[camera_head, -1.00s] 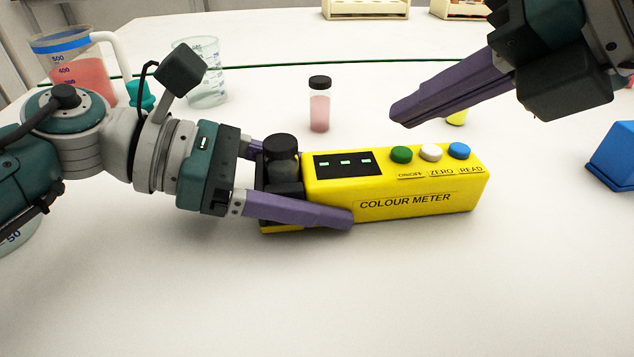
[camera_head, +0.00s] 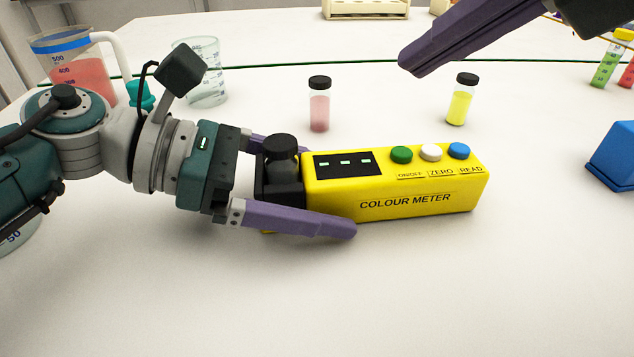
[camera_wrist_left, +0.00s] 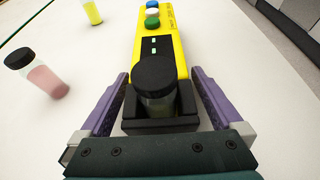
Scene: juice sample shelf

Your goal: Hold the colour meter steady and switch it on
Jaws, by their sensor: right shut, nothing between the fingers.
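The yellow colour meter (camera_head: 405,203) lies on the white table, its label facing me. Its dark display (camera_head: 347,164) shows three small pale-green marks. On its top are a green ON/OFF button (camera_head: 401,155), a white ZERO button (camera_head: 431,152) and a blue READ button (camera_head: 459,150). A black-capped vial (camera_wrist_left: 154,82) stands in the black holder at its left end. My left gripper (camera_head: 325,190) is open, its purple fingers either side of that end, with slim gaps. My right gripper (camera_head: 411,62) is shut and empty, raised above and behind the meter.
A pink vial (camera_head: 319,108) and a yellow vial (camera_head: 461,100) stand behind the meter. A jug (camera_head: 80,75) and a beaker (camera_head: 205,85) stand at the back left. A blue block (camera_head: 612,160) is at the right. The table in front is clear.

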